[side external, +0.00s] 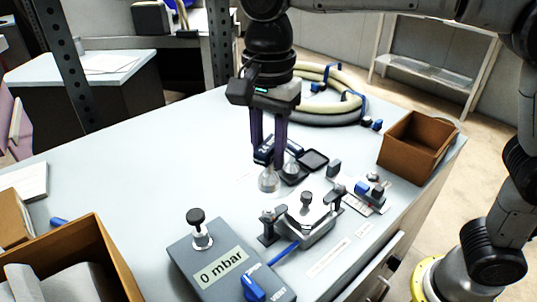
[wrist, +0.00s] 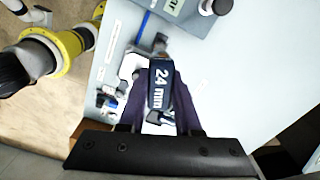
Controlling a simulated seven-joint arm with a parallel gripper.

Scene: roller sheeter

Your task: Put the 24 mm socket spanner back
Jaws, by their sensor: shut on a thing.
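The 24 mm socket spanner (wrist: 161,80) is dark blue with a white "24 mm" label in the wrist view. My gripper (side external: 268,143) points down over the middle of the table, its two purple fingers shut on the spanner. In the side view the dark blue spanner (side external: 264,153) shows at the fingertips, partly hidden by them. I cannot tell whether it touches the table. No marked place for the spanner can be made out for certain.
Clear domed pieces (side external: 269,181) stand just below my gripper, near a small black tray (side external: 315,159). A brown bin (side external: 413,145) is at right, a coiled hose (side external: 335,115) behind.

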